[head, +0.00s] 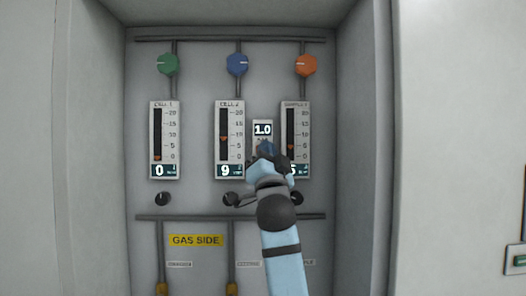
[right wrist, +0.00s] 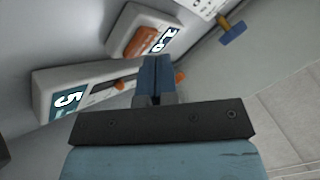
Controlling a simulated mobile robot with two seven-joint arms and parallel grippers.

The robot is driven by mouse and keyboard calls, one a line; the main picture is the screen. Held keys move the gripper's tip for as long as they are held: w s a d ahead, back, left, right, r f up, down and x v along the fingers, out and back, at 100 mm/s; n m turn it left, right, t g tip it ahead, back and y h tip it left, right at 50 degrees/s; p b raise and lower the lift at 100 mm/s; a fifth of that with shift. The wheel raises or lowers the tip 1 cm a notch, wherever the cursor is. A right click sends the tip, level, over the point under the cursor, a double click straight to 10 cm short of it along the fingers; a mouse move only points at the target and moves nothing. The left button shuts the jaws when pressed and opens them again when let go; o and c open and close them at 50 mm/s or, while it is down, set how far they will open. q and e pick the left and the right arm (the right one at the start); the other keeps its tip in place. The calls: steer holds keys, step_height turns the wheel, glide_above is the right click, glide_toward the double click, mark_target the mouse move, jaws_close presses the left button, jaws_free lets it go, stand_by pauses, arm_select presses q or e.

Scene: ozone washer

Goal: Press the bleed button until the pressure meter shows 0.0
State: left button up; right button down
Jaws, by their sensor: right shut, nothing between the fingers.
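The pressure meter (head: 262,129) is a small pale box between the middle and right gauges. Its display reads 1.0. It also shows in the right wrist view (right wrist: 147,24), tilted, with an orange-brown patch beside the digits. My right gripper (head: 265,149) is shut and empty, with its blue fingertips just below the display in the head view. In the right wrist view, the shut fingers (right wrist: 155,70) point towards the meter's lower end. I cannot clearly make out the bleed button, or whether the fingertips touch the panel. My left gripper is not in view.
The left gauge (head: 165,135) reads 0 and the middle gauge (head: 229,130) reads 9. The right gauge (head: 296,120) is partly covered by my arm. Green (head: 168,64), blue (head: 237,64) and orange (head: 305,64) knobs sit above. Recess walls stand on both sides.

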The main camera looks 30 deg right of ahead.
steer(key=shift+w+d, duration=0.2)
steer(key=shift+w, duration=0.15)
stand_by(0.7)
stand_by(0.4)
steer(key=shift+s+a, duration=0.4)
steer(key=shift+s, duration=0.25)
steer(key=s+a, duration=0.1)
steer(key=s, duration=0.2)
steer(key=s+a, duration=0.1)
steer(key=shift+s+a, duration=0.15)
steer(key=shift+a, duration=0.15)
stand_by(0.7)
